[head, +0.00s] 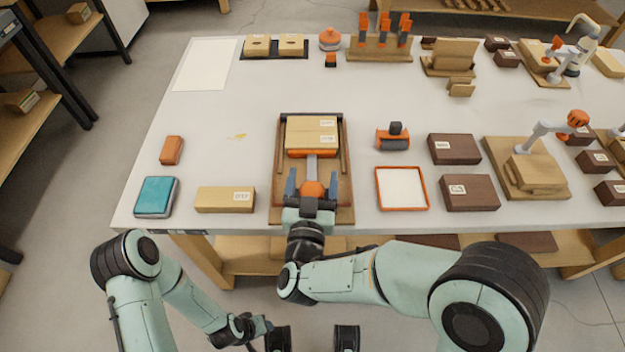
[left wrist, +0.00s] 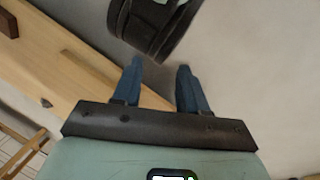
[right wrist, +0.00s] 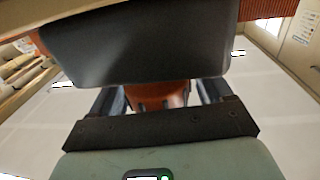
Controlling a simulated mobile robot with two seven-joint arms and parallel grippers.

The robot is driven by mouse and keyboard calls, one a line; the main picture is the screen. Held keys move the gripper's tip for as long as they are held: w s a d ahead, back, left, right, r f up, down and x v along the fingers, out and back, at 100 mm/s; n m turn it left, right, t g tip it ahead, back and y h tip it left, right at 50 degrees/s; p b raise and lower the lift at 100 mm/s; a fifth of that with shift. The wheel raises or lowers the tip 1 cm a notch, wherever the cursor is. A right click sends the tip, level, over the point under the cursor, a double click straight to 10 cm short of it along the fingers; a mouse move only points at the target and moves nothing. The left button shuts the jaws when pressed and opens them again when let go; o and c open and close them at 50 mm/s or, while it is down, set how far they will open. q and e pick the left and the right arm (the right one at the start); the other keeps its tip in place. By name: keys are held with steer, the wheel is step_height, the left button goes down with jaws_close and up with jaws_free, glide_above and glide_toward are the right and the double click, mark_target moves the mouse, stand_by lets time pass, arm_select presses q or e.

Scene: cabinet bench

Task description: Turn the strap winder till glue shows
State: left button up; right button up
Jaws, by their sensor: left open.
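The strap winder has an orange knob (head: 312,188) on a grey shaft, at the front of a dark-railed wooden frame (head: 345,190). Light wooden boards (head: 310,130) with paper labels lie in the frame, with an orange bar (head: 298,153) along their near edge. My right gripper (head: 312,184) has one blue finger on each side of the knob; whether both fingers press on it is unclear. The knob also shows between the fingers in the right wrist view (right wrist: 158,95), partly hidden by a dark grey plate. My left gripper (left wrist: 160,75) is open and empty, below the bench front. I see no glue at the boards.
A light block (head: 224,200), a teal box (head: 156,197) and a small orange block (head: 172,150) lie left of the frame. An orange-rimmed tray (head: 402,188), an orange and black tool (head: 393,138) and dark boxes (head: 470,193) lie right.

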arm_select(q)
steer(key=shift+w+a+f+t+b, duration=0.2)
steer(key=shift+w+a+f+b, duration=0.15)
steer(key=shift+w, duration=0.2)
steer(key=shift+w+a+f+t+b, duration=0.2)
steer(key=shift+w+f+b, duration=0.1)
steer(key=shift+w+f, duration=0.15)
arm_select(e)
steer(key=s+a, duration=0.1)
steer(key=s, duration=1.2)
steer(key=shift+s+a, duration=0.15)
stand_by(0.6)
